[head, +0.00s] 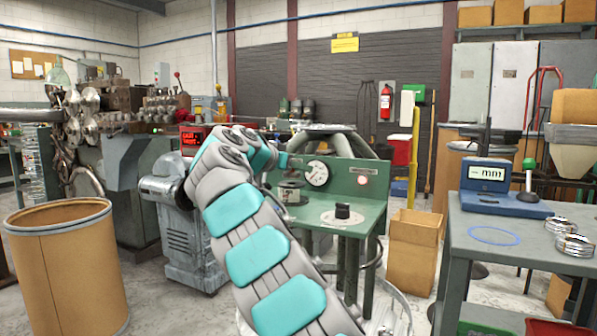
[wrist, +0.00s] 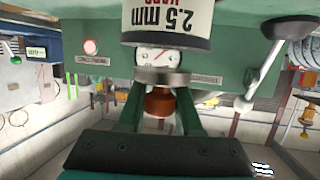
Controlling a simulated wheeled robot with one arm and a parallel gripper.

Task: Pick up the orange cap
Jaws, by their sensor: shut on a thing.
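In the wrist view the orange cap (wrist: 160,103) is a small brown-orange round piece between the two dark green fingers of my gripper (wrist: 157,112). The fingers are shut on it, one at each side. Its far end is partly covered by a grey disc-shaped part (wrist: 160,77). I cannot tell whether the cap touches that part. In the head view my gripper (head: 288,161) is at the end of my grey and teal arm, in front of the green bench's upright panel. The cap cannot be made out there.
The green bench (head: 360,216) bears a dial gauge (head: 317,174) and a black knob (head: 342,211). A white-labelled "2.5 mm" cylinder (wrist: 168,20) is close in the wrist view. A cardboard box (head: 413,250) and grey table (head: 470,215) stand right; a fibre drum (head: 65,270) stands left.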

